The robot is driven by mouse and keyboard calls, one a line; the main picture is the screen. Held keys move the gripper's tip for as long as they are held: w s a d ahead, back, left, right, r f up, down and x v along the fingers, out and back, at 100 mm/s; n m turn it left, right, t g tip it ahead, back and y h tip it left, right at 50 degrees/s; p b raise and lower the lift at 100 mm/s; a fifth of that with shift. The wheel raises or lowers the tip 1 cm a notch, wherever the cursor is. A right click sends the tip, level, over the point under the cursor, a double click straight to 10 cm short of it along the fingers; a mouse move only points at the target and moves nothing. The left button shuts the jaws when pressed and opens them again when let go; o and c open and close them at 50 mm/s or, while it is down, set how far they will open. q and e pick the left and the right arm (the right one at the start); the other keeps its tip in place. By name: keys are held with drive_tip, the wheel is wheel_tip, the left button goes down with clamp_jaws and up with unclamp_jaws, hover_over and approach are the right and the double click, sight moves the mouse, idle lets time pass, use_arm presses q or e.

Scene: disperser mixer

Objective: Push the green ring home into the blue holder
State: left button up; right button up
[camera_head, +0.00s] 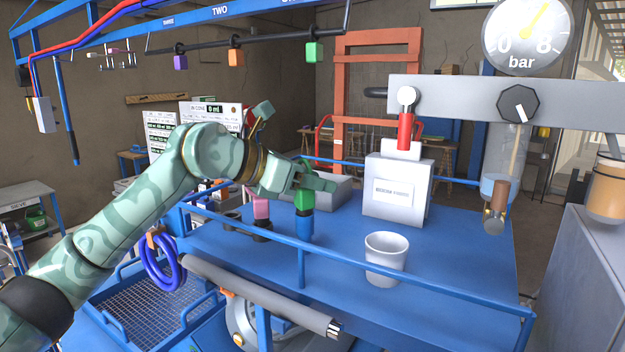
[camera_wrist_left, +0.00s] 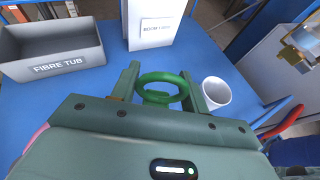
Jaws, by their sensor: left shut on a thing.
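The green ring (camera_head: 304,201) is at the top of the blue holder (camera_head: 304,228) on the blue bench. Its green lower part sits directly above the blue holder and appears to touch it; how deep it sits cannot be told. My left gripper (camera_head: 312,183) is shut on the green ring from above. In the left wrist view the loop of the green ring (camera_wrist_left: 164,76) shows between the two fingers of my left gripper (camera_wrist_left: 163,90). The holder is hidden there. My right gripper is not in view.
A white cup (camera_head: 386,265) stands right of the holder. A pink piece (camera_head: 261,209) in a dark holder stands to the left. A white box (camera_head: 397,195) and the grey fibre tub (camera_wrist_left: 50,65) are behind. A blue rail (camera_head: 410,271) crosses in front.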

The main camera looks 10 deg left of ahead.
use_arm(q)
drive_tip(key=o, duration=1.1)
drive_tip(key=shift+f, duration=0.15)
drive_tip(key=b+v, duration=0.3)
drive_tip(key=v, duration=1.3)
drive_tip(key=shift+a, duration=0.2)
